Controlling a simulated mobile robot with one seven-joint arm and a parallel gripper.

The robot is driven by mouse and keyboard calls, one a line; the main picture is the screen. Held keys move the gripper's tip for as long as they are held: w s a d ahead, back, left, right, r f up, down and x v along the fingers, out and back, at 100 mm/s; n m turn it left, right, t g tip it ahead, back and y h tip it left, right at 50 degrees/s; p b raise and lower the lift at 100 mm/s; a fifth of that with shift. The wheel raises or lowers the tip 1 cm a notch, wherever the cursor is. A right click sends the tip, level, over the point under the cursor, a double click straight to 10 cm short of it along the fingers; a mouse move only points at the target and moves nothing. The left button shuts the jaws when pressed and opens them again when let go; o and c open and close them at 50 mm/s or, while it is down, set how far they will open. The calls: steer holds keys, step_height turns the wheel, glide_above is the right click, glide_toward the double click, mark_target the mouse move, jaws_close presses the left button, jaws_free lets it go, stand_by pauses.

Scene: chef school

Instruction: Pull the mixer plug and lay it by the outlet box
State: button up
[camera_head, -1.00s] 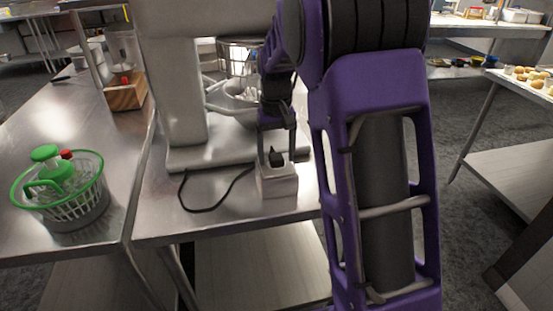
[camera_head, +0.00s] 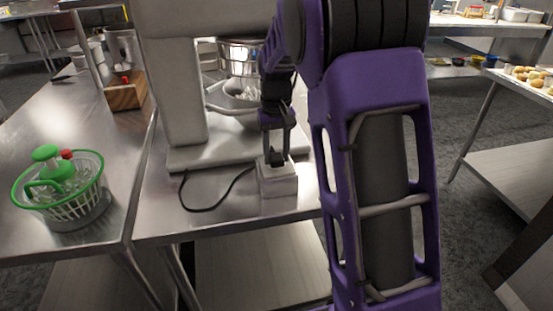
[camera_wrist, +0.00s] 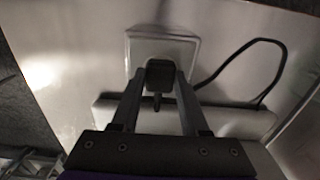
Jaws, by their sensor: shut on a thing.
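The black mixer plug (camera_head: 277,158) is at the top of the white outlet box (camera_head: 278,183); I cannot tell how deeply it is seated. My gripper (camera_head: 277,152) points down over the box, its fingers shut on the plug. In the wrist view the dark plug (camera_wrist: 160,74) sits between the two fingertips (camera_wrist: 160,84), with the pale square box (camera_wrist: 164,48) beyond it. The black cord (camera_head: 207,209) loops over the steel table to the left of the box. The cord also curves on the right in the wrist view (camera_wrist: 238,52). The fingers hide part of the plug.
The large grey mixer (camera_head: 175,95) stands close behind the box, with its metal bowl (camera_head: 238,98) near my arm. A green-rimmed basket (camera_head: 65,196) stands on the left table. Bare steel table (camera_head: 225,222) lies in front of and left of the box.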

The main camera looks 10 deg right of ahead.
mark_target(277, 156)
steer(key=shift+r, duration=0.1)
jaws_close()
steer(key=shift+r+p, duration=1.75)
steer(key=shift+r, duration=1.2)
steer(key=shift+d+f, duration=0.1)
